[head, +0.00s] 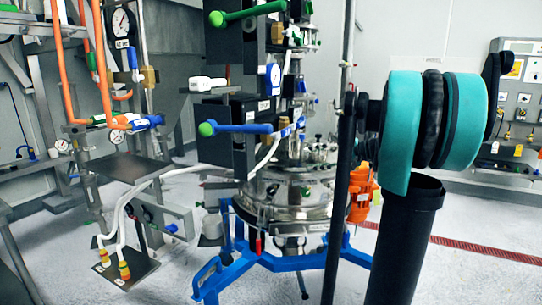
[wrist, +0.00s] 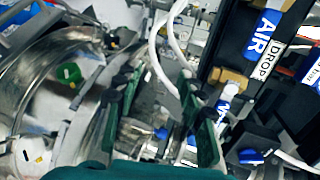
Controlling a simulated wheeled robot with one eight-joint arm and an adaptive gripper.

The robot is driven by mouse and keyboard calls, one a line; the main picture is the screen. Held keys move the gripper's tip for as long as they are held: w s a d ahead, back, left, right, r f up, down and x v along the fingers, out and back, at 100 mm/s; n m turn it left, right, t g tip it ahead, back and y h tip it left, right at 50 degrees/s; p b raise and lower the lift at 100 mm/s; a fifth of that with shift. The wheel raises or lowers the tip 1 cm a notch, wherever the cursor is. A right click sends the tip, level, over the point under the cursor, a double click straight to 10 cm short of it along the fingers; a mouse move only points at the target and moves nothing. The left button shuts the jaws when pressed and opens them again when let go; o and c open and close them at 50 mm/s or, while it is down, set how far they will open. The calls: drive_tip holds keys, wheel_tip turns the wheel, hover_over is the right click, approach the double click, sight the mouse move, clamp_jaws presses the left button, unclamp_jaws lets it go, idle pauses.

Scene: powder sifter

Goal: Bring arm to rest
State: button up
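My gripper (wrist: 156,85) shows in the wrist view with its two dark green fingers spread apart. It is open, and I see nothing held between the fingers. Behind the gap are metal fittings and white hoses (wrist: 165,45). I cannot make out the gripper in the head view. There, teal and black links of my arm fill the right side, over a black upright cylinder. The steel sifter vessel (head: 285,200) stands on a blue frame (head: 270,262) left of these links.
Black valve boxes with blue handles (head: 240,128) and a green handle (head: 245,14) stand before the sifter. A pipe rack with orange hoses (head: 104,85) is at left. The black AIR-labelled block (wrist: 245,60) is right of my fingers. Floor (head: 455,270) is clear at lower right.

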drive_tip(key=s+a+f+n+g+h, duration=0.1)
drive_tip(key=s+a+f+g+h, duration=0.15)
drive_tip(key=s+f, duration=0.6)
drive_tip(key=s+a+f+n+g+h, duration=0.1)
drive_tip(key=s+a+f+h, duration=0.35)
drive_tip(key=f, duration=0.65)
drive_tip(key=s+d+f+n+h, duration=0.2)
drive_tip(key=s+f+h, duration=0.1)
drive_tip(key=s+f, duration=0.3)
drive_tip(key=s+d+f+n+h, duration=0.1)
drive_tip(key=s+d+f+h, duration=0.2)
drive_tip(key=s+f, duration=0.4)
drive_tip(key=shift+s+d+n, duration=0.25)
drive_tip(key=shift+s+n, duration=0.1)
drive_tip(key=shift+n, duration=0.05)
drive_tip(key=shift+t, duration=0.25)
